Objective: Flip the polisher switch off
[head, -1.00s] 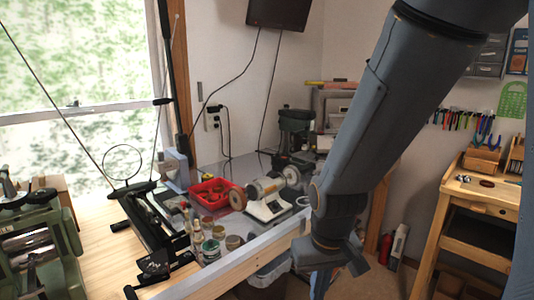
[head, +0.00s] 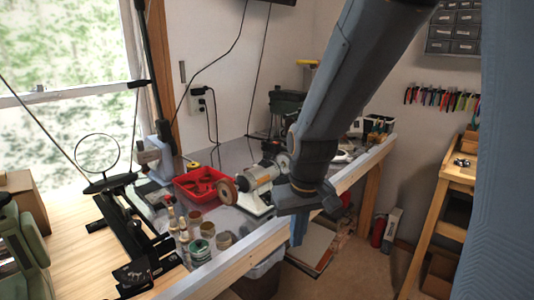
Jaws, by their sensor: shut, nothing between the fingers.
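The polisher (head: 258,185) stands on the grey bench top, a cream motor body on a white base with a brown wheel (head: 227,190) at its left end and a pale wheel (head: 284,163) at its right. Its switch is too small to make out. My gripper (head: 299,238) hangs just right of the polisher, at the bench's front edge, with its dark fingers pointing down. It looks shut and holds nothing. My arm comes down from the top right and hides part of the bench behind it.
A red tray (head: 190,187) stands left of the polisher. Several jars and brushes (head: 201,249) stand in front of it. A dark green machine (head: 284,110) is behind. A black stand with a round hoop (head: 97,153) is at left. A wooden bench (head: 455,180) is at right.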

